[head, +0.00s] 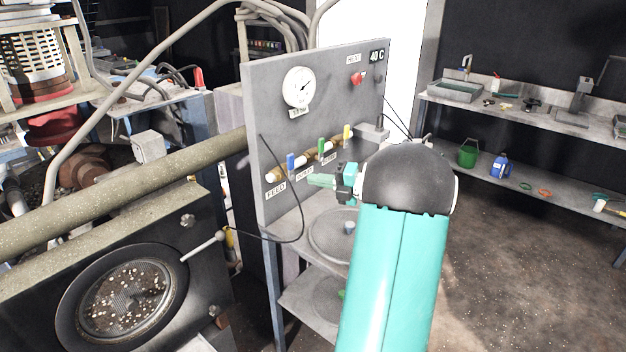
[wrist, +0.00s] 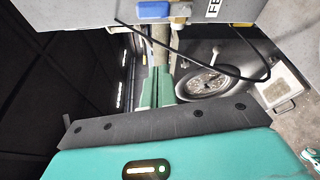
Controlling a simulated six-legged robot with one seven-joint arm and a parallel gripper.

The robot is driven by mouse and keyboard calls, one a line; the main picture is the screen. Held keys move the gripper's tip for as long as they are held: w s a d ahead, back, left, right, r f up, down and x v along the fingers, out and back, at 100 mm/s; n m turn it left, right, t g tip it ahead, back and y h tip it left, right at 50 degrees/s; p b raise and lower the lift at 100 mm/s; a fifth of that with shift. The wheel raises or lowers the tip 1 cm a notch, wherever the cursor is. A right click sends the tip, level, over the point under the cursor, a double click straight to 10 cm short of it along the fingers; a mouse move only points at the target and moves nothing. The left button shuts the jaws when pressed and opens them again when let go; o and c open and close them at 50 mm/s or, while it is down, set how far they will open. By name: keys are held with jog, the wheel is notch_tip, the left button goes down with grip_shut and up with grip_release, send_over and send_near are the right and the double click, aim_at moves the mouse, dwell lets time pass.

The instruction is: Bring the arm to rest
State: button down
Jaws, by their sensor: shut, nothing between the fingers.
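My teal arm rises from the lower right of the head view, with its dark round joint in front of the grey control panel (head: 262,120). My gripper (head: 312,180) points left, in front of the lower part of the panel near the valve row. In the wrist view my gripper's green fingers (wrist: 160,95) are together with nothing between them. The blue (head: 291,162), green (head: 321,147) and yellow (head: 347,132) valve handles stand upright on the panel. Whether the fingers touch the panel cannot be told.
A black cable (head: 303,215) hangs in a loop from the panel, close to my gripper; it also shows in the wrist view (wrist: 215,68). A round screen port (head: 125,300) is at lower left. A workbench (head: 520,112) stands at right. The floor at right (head: 510,270) is clear.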

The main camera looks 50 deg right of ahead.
jog(key=shift+a, duration=0.1)
dwell(0.3)
jog(key=a+r+n+g+y, duration=0.15)
jog(key=a+n+g, duration=0.75)
jog(key=a+n, duration=1.55)
jog(key=s+a+n+g+h, duration=0.1)
jog(key=s+a+n+h, duration=0.6)
jog(key=s+a+n, duration=0.8)
jog(key=a+n, duration=0.2)
jog(key=n, duration=0.6)
jog(key=shift+s+a+f+h, duration=0.2)
jog(key=shift+a+h, duration=0.1)
jog(key=shift+h, duration=0.05)
